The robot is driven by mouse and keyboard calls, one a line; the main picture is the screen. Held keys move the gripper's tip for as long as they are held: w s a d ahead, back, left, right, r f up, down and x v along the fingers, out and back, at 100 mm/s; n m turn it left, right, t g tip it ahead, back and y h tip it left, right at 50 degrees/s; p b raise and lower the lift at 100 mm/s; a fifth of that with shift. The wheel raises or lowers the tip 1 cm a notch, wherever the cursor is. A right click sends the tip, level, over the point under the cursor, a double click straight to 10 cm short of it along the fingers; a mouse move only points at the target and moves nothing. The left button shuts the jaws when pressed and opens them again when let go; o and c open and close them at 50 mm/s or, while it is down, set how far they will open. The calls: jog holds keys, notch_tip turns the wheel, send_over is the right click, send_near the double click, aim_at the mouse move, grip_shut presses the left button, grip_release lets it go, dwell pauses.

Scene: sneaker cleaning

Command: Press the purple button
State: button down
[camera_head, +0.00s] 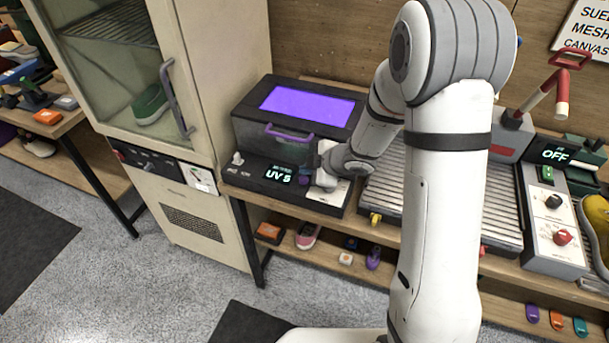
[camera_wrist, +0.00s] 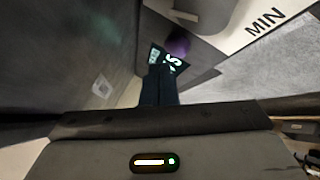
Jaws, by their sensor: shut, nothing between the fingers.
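The purple button (camera_head: 304,180) is on the front panel of the dark UV box (camera_head: 245,133), just right of its lit display (camera_head: 279,174). The button also shows, dark and blurred, in the wrist view (camera_wrist: 178,42). My gripper (camera_wrist: 160,82) is shut and empty, with its tips pointing toward the display and button. In the head view my wrist is close to the right of the button and the fingertips are hard to make out. I cannot tell whether the tips touch the button.
The box has a purple window (camera_head: 306,104) and a purple handle (camera_head: 289,135). A tall cream cabinet (camera_head: 229,70) stands close on the left. A ribbed metal tray (camera_head: 386,193) and a control box with knobs (camera_head: 547,232) are on the right.

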aim_at(307, 180)
jog(key=shift+r, duration=0.1)
notch_tip(307, 180, up, 5)
jog(key=p, duration=0.5)
dwell(0.3)
dwell(0.5)
